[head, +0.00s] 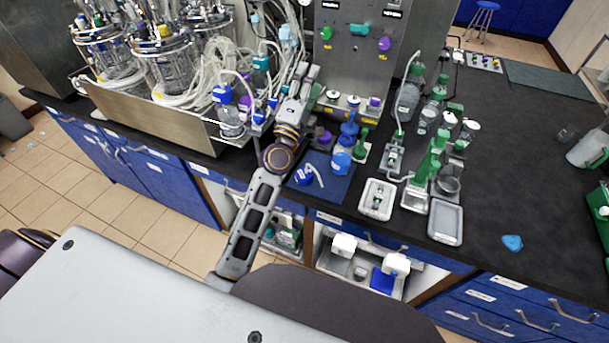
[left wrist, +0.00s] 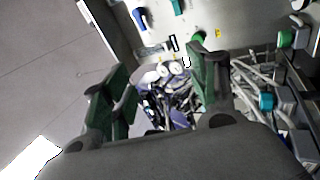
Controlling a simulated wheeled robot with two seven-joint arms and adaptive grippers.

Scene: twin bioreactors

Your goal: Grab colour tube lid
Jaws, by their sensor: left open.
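Several coloured lids with tubes are in view, and I cannot tell which one the task means. In the head view a blue lid with a white tube (head: 303,178) lies on a blue mat (head: 327,188). A bottle with a blue lid (head: 222,94) stands by the metal tray, with a teal lid (head: 260,63) to its right. My left gripper (head: 304,78) is raised in front of the tubing, beside the control unit. In the left wrist view it (left wrist: 160,80) is open, with nothing clearly between its fingers. A teal lid (left wrist: 265,102) shows right of the fingers. My right gripper is not in view.
Glass reactors (head: 167,55) with loose tubing stand in a metal tray (head: 150,115) at left. The control unit (head: 357,50) stands behind my left gripper. Green-lidded bottles (head: 408,97) and a white tray (head: 446,222) are to the right. The black bench (head: 530,155) is mostly clear at far right.

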